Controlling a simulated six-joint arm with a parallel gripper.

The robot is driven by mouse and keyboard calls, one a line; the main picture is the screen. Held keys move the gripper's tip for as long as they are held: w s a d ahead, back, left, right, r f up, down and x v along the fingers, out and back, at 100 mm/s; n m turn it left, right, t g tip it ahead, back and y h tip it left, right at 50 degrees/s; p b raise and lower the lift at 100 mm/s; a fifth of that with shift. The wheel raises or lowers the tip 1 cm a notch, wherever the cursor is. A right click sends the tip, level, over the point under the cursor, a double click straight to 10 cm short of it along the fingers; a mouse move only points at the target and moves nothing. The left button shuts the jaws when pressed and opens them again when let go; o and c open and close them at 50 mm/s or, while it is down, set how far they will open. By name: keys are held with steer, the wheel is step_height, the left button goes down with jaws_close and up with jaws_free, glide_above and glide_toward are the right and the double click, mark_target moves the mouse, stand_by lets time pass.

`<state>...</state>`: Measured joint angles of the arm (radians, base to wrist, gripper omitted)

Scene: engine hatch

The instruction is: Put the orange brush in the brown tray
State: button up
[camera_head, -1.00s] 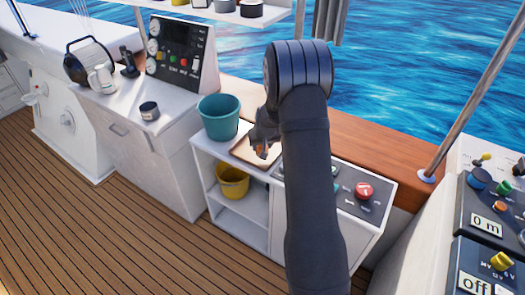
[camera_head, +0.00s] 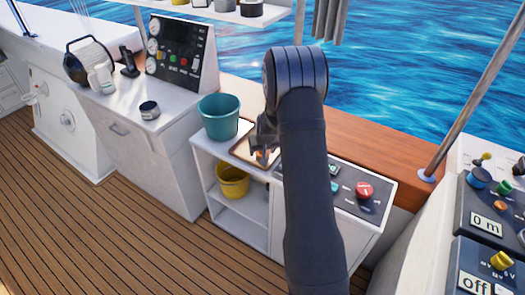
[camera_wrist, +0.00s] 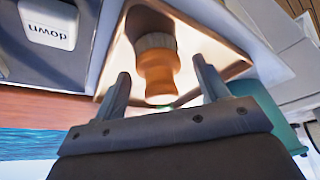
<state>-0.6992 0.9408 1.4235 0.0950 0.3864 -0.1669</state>
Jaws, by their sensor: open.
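The orange brush (camera_head: 263,155) is in the brown tray (camera_head: 239,152), on top of the white shelf unit. In the wrist view the brush (camera_wrist: 158,75) shows its orange end and a paler band, over the light inside of the tray (camera_wrist: 228,50). My gripper (camera_wrist: 162,76) is open, with one finger on each side of the brush and a visible gap to both. In the head view my gripper (camera_head: 265,138) is just above the tray, and my arm hides part of the tray's right side.
A teal bucket (camera_head: 219,118) stands just left of the tray. A yellow bucket (camera_head: 232,182) is on the shelf below. A control panel with a red button (camera_head: 364,190) lies to the right. A button marked "down" (camera_wrist: 47,23) shows in the wrist view.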

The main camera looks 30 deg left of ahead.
steer(key=v, duration=1.2)
steer(key=x, duration=1.2)
steer(key=shift+r, duration=0.15)
steer(key=shift+r, duration=0.1)
